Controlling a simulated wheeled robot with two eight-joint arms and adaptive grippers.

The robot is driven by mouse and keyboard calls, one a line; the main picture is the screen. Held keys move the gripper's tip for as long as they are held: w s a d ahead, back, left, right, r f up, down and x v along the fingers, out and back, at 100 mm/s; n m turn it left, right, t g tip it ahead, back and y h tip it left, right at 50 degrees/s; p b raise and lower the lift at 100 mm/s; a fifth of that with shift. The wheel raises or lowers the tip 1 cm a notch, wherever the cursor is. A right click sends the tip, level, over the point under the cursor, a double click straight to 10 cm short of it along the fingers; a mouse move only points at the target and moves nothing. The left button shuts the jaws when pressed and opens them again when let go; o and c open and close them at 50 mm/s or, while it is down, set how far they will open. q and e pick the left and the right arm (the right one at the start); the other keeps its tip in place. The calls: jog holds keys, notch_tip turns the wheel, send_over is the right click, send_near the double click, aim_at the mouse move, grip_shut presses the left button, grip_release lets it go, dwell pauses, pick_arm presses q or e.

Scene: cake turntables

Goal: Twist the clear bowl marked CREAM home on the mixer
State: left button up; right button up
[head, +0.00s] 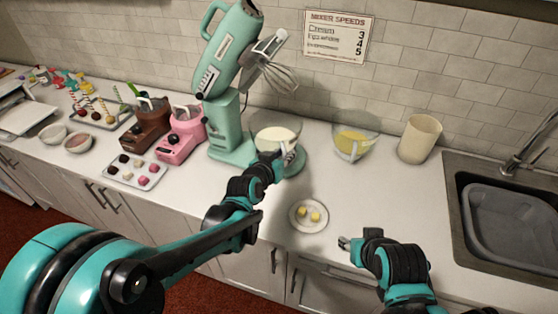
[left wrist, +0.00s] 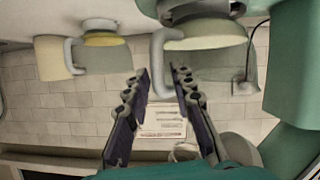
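The mint-green mixer (head: 232,95) stands at the back wall with its head tilted up and the whisk (head: 280,78) raised. A clear bowl with white contents (head: 268,131) sits on the mixer's base; no CREAM marking is readable. My left gripper (head: 278,156) is at the bowl's front, partly hiding it. In the left wrist view the same bowl (left wrist: 205,35) is at the top, and its handle (left wrist: 159,70) lies between the two spread fingers, with gaps on both sides. My right gripper (head: 345,243) is low over the counter's front, apart from everything; its finger opening is unclear.
A clear bowl with yellow contents (head: 351,146) and a cream pitcher (head: 420,139) stand to the right. A saucer with yellow pieces (head: 308,226) lies in front. Pink (head: 181,135) and brown (head: 143,125) small machines stand left of the mixer. A sink (head: 510,215) is at right.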

pick_arm(q)
jog(key=shift+w, duration=0.15)
grip_shut()
jog(key=shift+a+m+g+h, duration=0.4)
jog(key=shift+a+m+h, duration=0.3)
jog(key=shift+a+h, duration=0.1)
jog(key=shift+s+a+m+g+h, duration=0.2)
jog(key=shift+a+m+g+h, duration=0.2)
jog(key=shift+a+m+h, duration=0.35)
jog(key=shift+a, duration=0.1)
